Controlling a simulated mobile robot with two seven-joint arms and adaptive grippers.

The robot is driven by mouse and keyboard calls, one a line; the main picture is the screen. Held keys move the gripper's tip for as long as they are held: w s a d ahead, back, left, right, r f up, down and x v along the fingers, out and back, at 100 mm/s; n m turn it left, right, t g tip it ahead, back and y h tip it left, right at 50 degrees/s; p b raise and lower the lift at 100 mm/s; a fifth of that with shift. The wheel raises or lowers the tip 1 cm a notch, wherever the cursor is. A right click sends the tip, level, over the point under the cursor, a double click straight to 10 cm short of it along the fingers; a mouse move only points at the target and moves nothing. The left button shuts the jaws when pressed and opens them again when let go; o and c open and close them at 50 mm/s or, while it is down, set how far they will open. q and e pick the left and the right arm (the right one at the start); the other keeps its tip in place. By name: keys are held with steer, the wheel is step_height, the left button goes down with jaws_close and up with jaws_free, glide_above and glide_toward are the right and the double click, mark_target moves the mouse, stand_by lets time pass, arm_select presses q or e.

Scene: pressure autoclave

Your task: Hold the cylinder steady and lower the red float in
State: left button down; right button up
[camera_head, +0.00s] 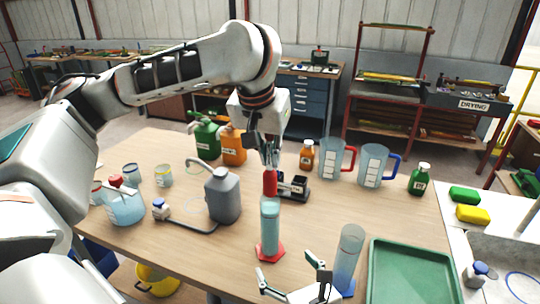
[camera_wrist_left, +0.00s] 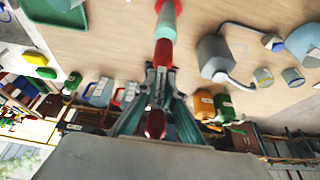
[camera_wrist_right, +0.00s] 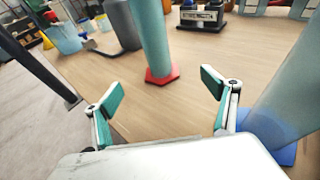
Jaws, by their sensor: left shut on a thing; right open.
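The red float (camera_head: 270,184) is upright in my left gripper (camera_head: 267,158), which is shut on its upper part. In the left wrist view the float (camera_wrist_left: 163,52) lines up with the teal cylinder. The red-based cylinder (camera_head: 270,230) stands upright on the table directly below. The float's lower end meets the cylinder's mouth in the picture; I cannot tell whether it is inside. My right gripper (camera_head: 292,280) is open and empty near the table's front edge. In the right wrist view the cylinder (camera_wrist_right: 152,35) stands ahead of the open fingers, apart from them.
A blue-based cylinder (camera_head: 348,258) stands close to the right of my right gripper. A green tray (camera_head: 410,290) lies at the front right. A grey jug (camera_head: 223,196) stands left of the red-based cylinder. A black holder (camera_head: 297,190) and measuring jugs (camera_head: 372,165) stand behind.

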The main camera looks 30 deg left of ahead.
mark_target(273, 248)
steer(key=shift+x, duration=4.85)
steer(key=c, duration=1.8)
steer(key=shift+c, duration=0.2)
arm_select(q)
steer(key=shift+f, duration=0.1)
